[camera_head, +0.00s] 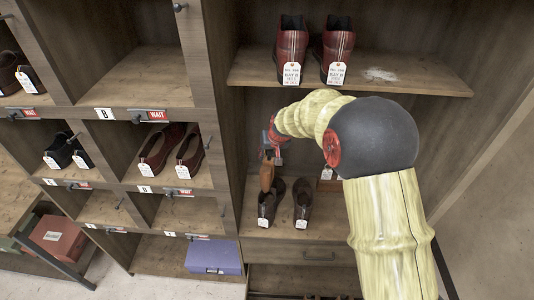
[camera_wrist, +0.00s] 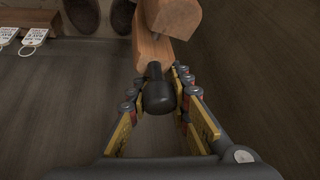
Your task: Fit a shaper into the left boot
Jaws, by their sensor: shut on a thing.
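My gripper (camera_head: 269,149) is shut on the black knob (camera_wrist: 157,92) of a wooden shaper (camera_wrist: 152,52). The shaper also shows in the head view (camera_head: 267,174), hanging below the gripper just above the left boot. The left boot (camera_head: 267,207) is dark brown, tagged and upright on the lower shelf. The right boot (camera_head: 302,205) stands beside it. In the wrist view, two dark rounded shapes at the top edge, probably the boots, lie left of the shaper. The shaper appears apart from them; its exact height above the left boot is hard to judge.
Red shoes (camera_head: 291,50) stand on the shelf above (camera_head: 420,79). Upright dividers flank this bay. Cubbies at left hold shoes and a purple box (camera_head: 213,257).

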